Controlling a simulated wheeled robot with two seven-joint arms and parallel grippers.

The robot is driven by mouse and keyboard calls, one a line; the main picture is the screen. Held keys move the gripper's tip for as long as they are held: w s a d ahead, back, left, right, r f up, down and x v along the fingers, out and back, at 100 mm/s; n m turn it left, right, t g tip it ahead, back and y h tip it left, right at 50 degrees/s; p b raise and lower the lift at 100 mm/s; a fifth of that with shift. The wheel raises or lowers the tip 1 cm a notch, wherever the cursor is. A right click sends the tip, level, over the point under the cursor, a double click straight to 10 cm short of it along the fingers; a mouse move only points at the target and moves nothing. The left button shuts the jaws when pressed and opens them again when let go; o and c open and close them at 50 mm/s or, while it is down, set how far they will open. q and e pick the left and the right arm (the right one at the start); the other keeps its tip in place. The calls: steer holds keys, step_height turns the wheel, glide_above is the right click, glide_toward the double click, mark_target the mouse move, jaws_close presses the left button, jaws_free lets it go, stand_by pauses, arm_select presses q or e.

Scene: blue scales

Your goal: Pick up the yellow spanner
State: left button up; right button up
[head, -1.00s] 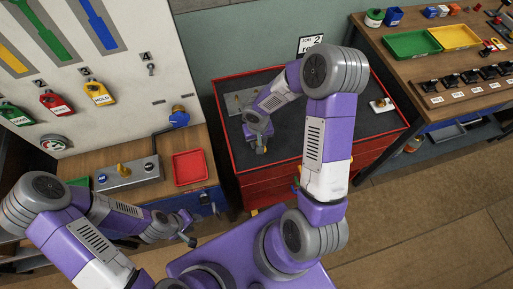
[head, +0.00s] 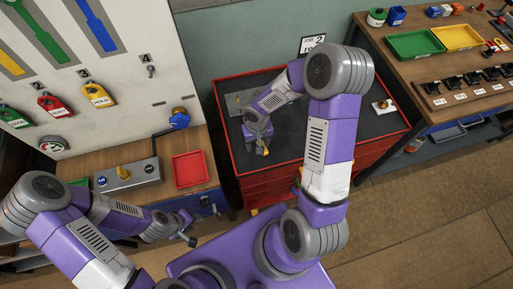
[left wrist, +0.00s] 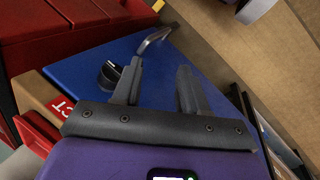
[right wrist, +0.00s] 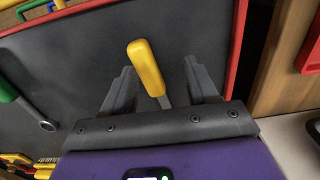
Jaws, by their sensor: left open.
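The yellow spanner (right wrist: 147,66) lies on the dark top of the red tool cabinet, its yellow handle pointing away from my right wrist. Its grey shank runs back between the fingers, and its near end is hidden by the gripper. My right gripper (right wrist: 159,66) is open, one finger on each side of the spanner, with gaps visible. In the head view a small yellow part of it (head: 266,151) shows below the right gripper (head: 260,142). My left gripper (head: 190,234) is open and empty; in the left wrist view its fingers (left wrist: 160,67) are above a blue surface.
A green-handled tool (right wrist: 10,90) lies left of the spanner. The cabinet's red rim (right wrist: 236,55) is close on the right. A red tray (head: 190,169) and a grey switch box (head: 128,176) stand on the left bench. Green (head: 414,44) and yellow trays (head: 457,37) sit on the right bench.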

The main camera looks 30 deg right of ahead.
steer(key=shift+n, duration=0.7)
steer(key=r+b, duration=0.1)
steer(key=b, duration=0.2)
steer(key=d+r+b, duration=0.1)
steer(key=r+b, duration=0.1)
steer(key=s+d+r+b, duration=0.1)
steer(key=b, duration=0.2)
steer(key=shift+s+r+b, duration=0.1)
steer(key=shift+r+b, duration=0.05)
steer(key=shift+b, duration=0.2)
steer(key=shift+s+r+b, duration=0.1)
steer(key=shift+s+b, duration=0.15)
steer(key=shift+b, duration=0.25)
step_height(320, 180, down, 7)
steer(key=shift+a+f+b, duration=0.1)
steer(key=shift+f+b, duration=0.05)
steer(key=shift+b, duration=0.9)
jaws_close()
